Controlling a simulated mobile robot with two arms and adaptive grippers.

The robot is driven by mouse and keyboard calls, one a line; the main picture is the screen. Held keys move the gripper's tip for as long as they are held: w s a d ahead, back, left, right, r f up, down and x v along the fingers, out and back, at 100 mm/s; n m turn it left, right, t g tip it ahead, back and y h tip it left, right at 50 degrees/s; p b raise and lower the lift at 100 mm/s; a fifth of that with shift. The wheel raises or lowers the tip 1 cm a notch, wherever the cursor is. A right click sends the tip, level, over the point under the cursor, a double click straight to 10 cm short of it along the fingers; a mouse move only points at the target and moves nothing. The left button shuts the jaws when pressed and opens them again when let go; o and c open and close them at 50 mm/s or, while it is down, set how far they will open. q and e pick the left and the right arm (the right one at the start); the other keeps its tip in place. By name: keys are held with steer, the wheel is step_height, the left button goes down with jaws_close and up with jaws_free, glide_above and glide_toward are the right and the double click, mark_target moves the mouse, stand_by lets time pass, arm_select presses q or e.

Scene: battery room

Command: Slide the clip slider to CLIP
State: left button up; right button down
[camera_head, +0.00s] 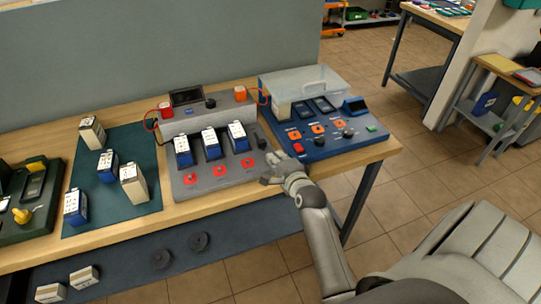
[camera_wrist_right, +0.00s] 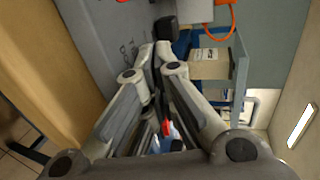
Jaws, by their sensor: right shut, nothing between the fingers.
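The grey charging station (camera_head: 212,188) stands on the bench with three blue-and-white batteries (camera_head: 211,143) in its bays. A small black knob, which looks like the clip slider (camera_head: 261,143), sits at the station's right end. In the right wrist view a black block that looks like the same slider (camera_wrist_right: 168,27) is just beyond my fingertips; I cannot tell whether they touch it. My right gripper (camera_head: 271,174) is shut and empty, low over the station's front right corner; it also shows in the wrist view (camera_wrist_right: 155,50). The slider's label is unreadable. My left gripper is out of view.
A blue test unit (camera_head: 330,145) with a clear-lidded box (camera_head: 300,83) stands close on the right. A green mat (camera_head: 107,218) with several batteries lies to the left. Orange cables (camera_head: 262,93) loop behind the station.

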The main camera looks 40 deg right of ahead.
mark_target(264, 136)
steer(key=b+x, duration=0.1)
steer(key=x, duration=0.1)
steer(key=b+x, duration=0.1)
steer(key=shift+w+d+r, duration=0.1)
steer(key=shift+w, duration=0.35)
steer(key=shift+w+d+r+b, duration=0.15)
steer(key=shift+w+b, duration=0.2)
steer(key=shift+w, duration=0.3)
steer(key=w, duration=0.3)
steer(key=w+d, duration=0.1)
steer(key=w, duration=0.2)
steer(key=shift+d, duration=0.25)
steer(key=shift+s+r, duration=0.15)
steer(key=shift+a, duration=0.1)
